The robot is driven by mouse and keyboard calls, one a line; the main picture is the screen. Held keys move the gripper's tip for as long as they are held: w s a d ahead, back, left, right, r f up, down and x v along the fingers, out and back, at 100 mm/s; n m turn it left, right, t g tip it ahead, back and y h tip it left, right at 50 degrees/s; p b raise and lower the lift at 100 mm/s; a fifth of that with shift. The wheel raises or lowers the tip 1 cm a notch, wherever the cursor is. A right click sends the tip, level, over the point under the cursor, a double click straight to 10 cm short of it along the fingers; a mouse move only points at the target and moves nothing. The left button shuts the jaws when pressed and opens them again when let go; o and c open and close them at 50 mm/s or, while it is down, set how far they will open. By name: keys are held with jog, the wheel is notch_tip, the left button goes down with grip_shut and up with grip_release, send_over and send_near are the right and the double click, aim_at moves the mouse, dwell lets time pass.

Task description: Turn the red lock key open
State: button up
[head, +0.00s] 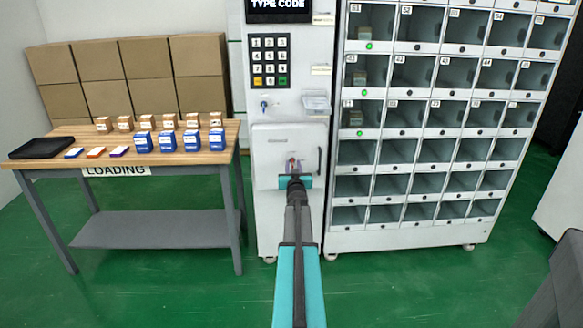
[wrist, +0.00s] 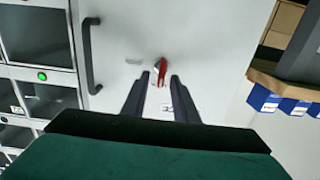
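The red lock key (wrist: 162,72) sits in a round lock on the white door of the vending cabinet. In the wrist view its flat bow points down the picture, roughly along the fingers. My gripper (wrist: 159,80) is open, with one finger on each side of the key's lower part and a gap visible on both sides. How deep the key is between the fingers is hard to tell. In the head view my gripper (head: 294,168) is in front of the door (head: 270,140) and mostly hides the key.
A dark door handle (head: 319,160) stands right of the lock in the head view. A keypad (head: 269,61) and a small blue key (head: 264,104) are above. The locker compartments (head: 415,150) are at right. The loading table (head: 195,156) with boxes is at left.

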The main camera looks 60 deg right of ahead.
jog(key=shift+w+d, duration=0.25)
jog(key=shift+d, duration=0.1)
